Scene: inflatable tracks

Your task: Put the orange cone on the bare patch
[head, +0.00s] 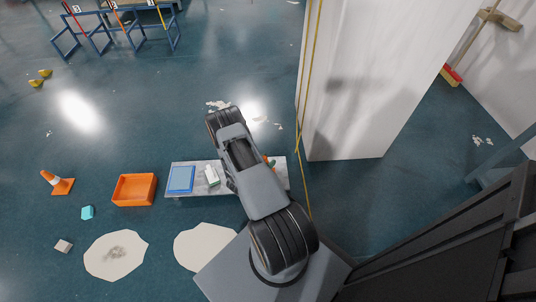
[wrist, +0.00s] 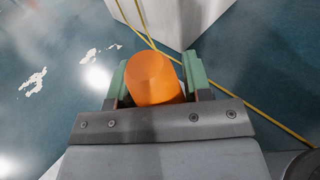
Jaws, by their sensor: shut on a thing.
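My gripper (wrist: 153,85) is shut on a plain orange tapered piece (wrist: 153,78) that looks like the orange cone. It sits between the two green fingers in the wrist view. In the head view only a bit of orange (head: 270,161) shows beside my arm, which hides the rest. Two pale patches lie on the floor at the lower left of the head view. One patch (head: 98,265) has a grey smudge on it. The other patch (head: 200,248) is bare and partly hidden by my base.
A grey bench (head: 200,190) holds a blue tray (head: 181,179) and a white-green bottle (head: 212,175). A white pillar (head: 355,90) rises behind.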

